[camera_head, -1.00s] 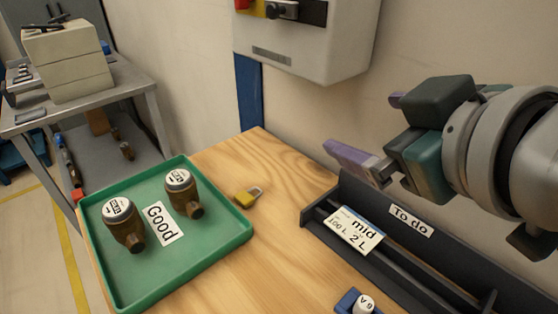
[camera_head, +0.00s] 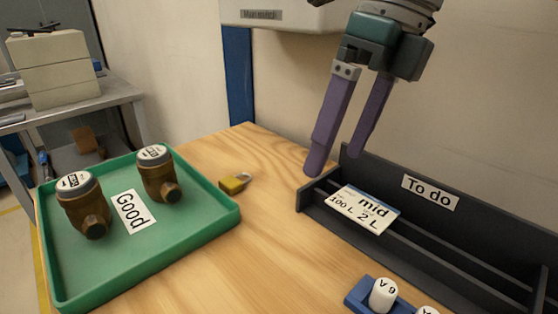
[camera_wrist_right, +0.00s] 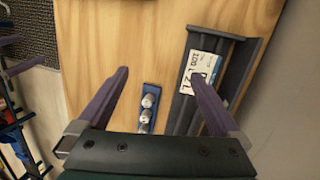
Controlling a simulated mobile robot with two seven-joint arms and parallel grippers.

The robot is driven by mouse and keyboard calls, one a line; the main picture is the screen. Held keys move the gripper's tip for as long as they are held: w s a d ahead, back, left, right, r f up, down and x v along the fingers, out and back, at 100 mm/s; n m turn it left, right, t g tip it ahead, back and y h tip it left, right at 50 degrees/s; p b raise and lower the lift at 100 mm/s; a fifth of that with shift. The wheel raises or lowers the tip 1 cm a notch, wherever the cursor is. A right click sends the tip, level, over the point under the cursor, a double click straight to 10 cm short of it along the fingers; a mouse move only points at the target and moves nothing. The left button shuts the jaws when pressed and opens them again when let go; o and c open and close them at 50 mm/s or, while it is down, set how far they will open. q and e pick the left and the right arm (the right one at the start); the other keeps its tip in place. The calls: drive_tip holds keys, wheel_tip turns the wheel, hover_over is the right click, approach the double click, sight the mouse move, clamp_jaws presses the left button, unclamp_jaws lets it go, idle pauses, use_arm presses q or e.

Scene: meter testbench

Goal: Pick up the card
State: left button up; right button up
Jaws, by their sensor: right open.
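The white card (camera_head: 362,208), printed "mid 100 L 2 L", leans in the left end of the black "To do" rack (camera_head: 480,262). In the right wrist view the card (camera_wrist_right: 203,62) lies in the rack near my right finger, which hides part of it. My right gripper (camera_head: 336,162) is open and empty, its purple fingers pointing down above the rack's left end, apart from the card. In the wrist view the right gripper (camera_wrist_right: 160,80) shows both fingers spread. My left gripper is not in view.
A green "Good" tray (camera_head: 205,232) with two brown meters stands at the left. A yellow padlock (camera_head: 235,183) lies beside it. A blue holder (camera_head: 358,296) with white knobs sits in front of the rack. A wall box (camera_head: 290,14) hangs behind.

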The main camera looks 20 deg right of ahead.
drive_tip(key=d+h, duration=0.3)
drive_tip(key=d, duration=0.3)
drive_tip(key=m, duration=0.1)
hover_over(377, 214)
drive_tip(key=shift+g, duration=0.3)
wheel_tip(377, 214, down, 4)
drive_tip(key=shift+w+d, duration=0.1)
drive_tip(key=shift+w, duration=0.05)
wheel_tip(377, 214, down, 4)
drive_tip(key=shift+f, duration=0.7)
drive_tip(key=shift+f+b, duration=0.25)
drive_tip(key=shift+b, duration=0.2)
drive_tip(key=c, duration=1.2)
drive_tip(key=shift+r, duration=0.1)
drive_tip(key=shift+c, duration=0.2)
